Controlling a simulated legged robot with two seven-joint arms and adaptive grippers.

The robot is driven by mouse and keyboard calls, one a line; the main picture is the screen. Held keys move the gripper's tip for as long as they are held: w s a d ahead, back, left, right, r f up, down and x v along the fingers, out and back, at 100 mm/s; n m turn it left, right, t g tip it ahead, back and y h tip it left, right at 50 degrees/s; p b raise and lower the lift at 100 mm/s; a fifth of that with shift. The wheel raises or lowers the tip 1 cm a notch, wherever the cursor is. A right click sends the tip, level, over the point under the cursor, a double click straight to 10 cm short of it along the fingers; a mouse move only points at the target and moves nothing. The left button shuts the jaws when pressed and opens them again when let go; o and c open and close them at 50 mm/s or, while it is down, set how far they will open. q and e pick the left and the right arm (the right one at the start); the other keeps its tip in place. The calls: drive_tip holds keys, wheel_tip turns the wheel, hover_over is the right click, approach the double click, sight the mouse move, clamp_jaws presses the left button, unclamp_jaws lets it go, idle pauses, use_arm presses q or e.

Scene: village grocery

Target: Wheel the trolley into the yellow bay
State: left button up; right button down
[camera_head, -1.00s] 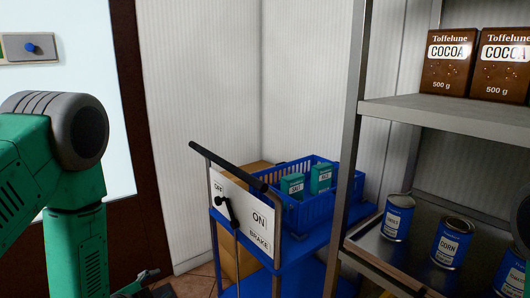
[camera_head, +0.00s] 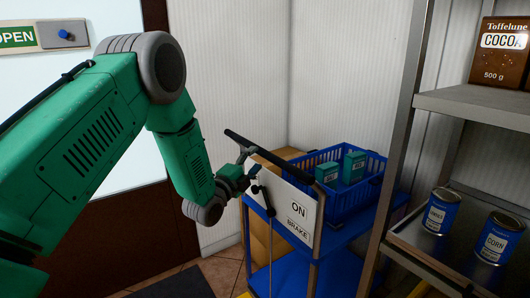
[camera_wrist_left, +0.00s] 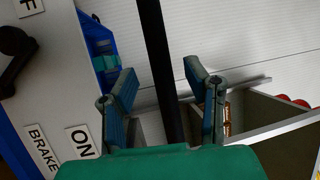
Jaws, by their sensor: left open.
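The blue trolley (camera_head: 340,235) stands at the wall, left of the shelf unit. It has a black push handle (camera_head: 282,161) and a white panel (camera_head: 303,192) marked ON and BRAKE. A black brake lever (camera_head: 264,199) is on the panel; its setting is unclear. My left gripper (camera_head: 246,170) is at the left part of the handle. In the left wrist view, the open fingers (camera_wrist_left: 161,72) have the handle (camera_wrist_left: 156,35) between them, with gaps visible on both sides. The yellow bay is not clearly seen. My right gripper is out of view.
A blue basket (camera_head: 340,203) with green cartons and a brown box (camera_head: 258,240) ride on the trolley. The metal shelf unit (camera_head: 470,103), with cans and cocoa, stands close on the right. A dark mat (camera_head: 180,285) lies on the tiled floor.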

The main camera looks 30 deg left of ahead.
sight(261, 151)
use_arm(q)
drive_tip(key=w, duration=0.1)
drive_tip(key=w+a, duration=0.1)
drive_tip(key=w, duration=0.2)
drive_tip(key=shift+a, duration=0.35)
drive_tip(key=shift+w+d+r, duration=0.15)
drive_tip(key=shift+w, duration=0.2)
drive_tip(key=shift+w+d+r, duration=0.1)
drive_tip(key=shift+w+d, duration=0.1)
drive_tip(key=shift+d, duration=0.05)
drive_tip(key=shift+d+r, duration=0.2)
drive_tip(key=shift+d, duration=0.4)
drive_tip(key=shift+a, duration=0.25)
clamp_jaws()
drive_tip(key=shift+a+f, duration=0.1)
drive_tip(key=shift+a, duration=0.15)
